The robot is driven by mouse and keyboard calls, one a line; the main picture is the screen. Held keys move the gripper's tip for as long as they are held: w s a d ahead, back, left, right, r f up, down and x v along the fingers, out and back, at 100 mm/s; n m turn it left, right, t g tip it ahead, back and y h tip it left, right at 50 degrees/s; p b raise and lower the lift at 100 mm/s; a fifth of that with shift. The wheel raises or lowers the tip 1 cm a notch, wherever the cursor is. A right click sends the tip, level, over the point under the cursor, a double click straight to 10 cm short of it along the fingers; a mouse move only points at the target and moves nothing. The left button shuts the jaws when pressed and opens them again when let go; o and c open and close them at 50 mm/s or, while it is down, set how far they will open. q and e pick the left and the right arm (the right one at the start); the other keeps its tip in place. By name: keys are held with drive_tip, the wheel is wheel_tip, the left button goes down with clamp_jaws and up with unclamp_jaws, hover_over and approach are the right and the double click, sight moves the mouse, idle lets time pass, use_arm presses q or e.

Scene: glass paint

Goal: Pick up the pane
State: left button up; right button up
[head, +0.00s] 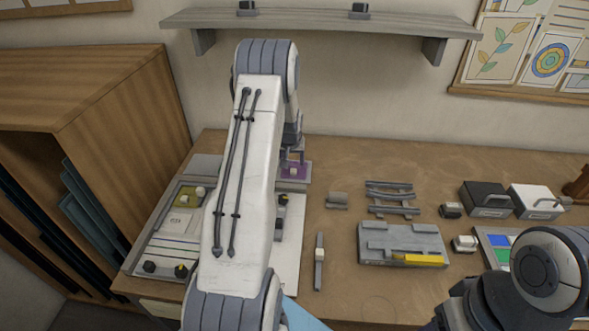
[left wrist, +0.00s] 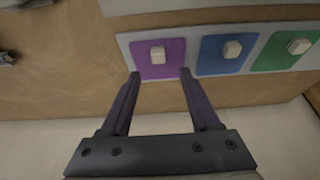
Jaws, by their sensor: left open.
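A purple pane (left wrist: 172,66) with a pale knob (left wrist: 157,54) lies on a light grey tray (left wrist: 125,42) in the left wrist view. The purple pane also shows in the head view (head: 299,176), just beyond my left arm. My left gripper (left wrist: 160,72) is open, its fingertips on either side of the pane's near edge, short of the knob. Nothing is held. My right gripper is not seen; only part of my right arm shows.
An olive pane (head: 183,200) lies on a board at the left of the bench (head: 340,285). A grey block (head: 400,236) with a yellow strip, metal racks (head: 390,190) and black and white boxes (head: 486,198) stand to the right. A wall shelf (head: 320,20) hangs behind.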

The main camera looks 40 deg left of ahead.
sight(294, 170)
use_arm(q)
drive_tip(key=shift+w+f+p, duration=0.1)
drive_tip(key=shift+f+p, duration=0.5)
drive_tip(key=shift+f, duration=0.05)
drive_tip(key=p+x, duration=0.1)
drive_tip(key=x, duration=0.2)
drive_tip(key=shift+d+f, duration=0.15)
drive_tip(key=shift+f+p, duration=0.3)
drive_tip(key=shift+f, duration=0.1)
clamp_jaws()
